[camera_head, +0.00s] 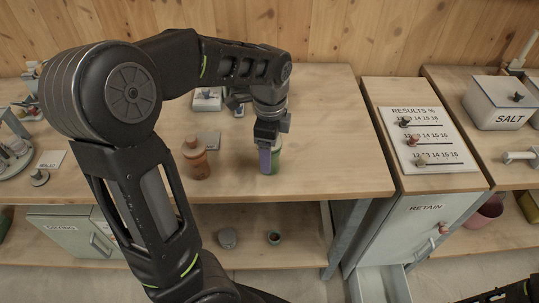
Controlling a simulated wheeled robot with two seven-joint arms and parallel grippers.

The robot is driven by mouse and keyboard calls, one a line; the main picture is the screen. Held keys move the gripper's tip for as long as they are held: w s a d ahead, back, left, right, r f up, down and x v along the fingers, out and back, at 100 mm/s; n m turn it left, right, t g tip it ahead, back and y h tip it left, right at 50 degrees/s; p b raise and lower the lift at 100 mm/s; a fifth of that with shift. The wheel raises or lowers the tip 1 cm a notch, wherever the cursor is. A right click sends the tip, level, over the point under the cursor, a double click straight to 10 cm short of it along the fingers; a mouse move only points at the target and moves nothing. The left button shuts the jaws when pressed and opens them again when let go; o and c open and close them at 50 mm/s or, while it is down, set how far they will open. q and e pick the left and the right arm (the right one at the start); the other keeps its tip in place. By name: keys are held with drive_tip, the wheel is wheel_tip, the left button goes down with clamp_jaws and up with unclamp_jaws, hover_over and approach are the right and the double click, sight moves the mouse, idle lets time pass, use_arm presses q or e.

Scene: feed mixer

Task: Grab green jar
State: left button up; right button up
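The green jar (276,157) stands upright on the wooden worktop, near its front edge. My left gripper (268,143) comes down over it from above, pointing downward. A pale purple upright piece (265,160) covers the jar's left side; I cannot tell whether it is a gripper finger or a separate object. The gripper hides the jar's top, and finger contact cannot be made out. A dark part of my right arm (515,291) shows at the bottom right corner; its gripper fingers cannot be made out.
A results board (427,139) lies on the cabinet to the right, and a salt box (500,102) stands beyond. The worktop right of the green jar is clear.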

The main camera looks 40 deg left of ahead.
use_arm(q)
drive_tip(key=c, duration=1.5)
drive_tip(key=shift+r, duration=0.1)
wheel_tip(320, 180, up, 10)
drive_tip(key=shift+f, duration=0.1)
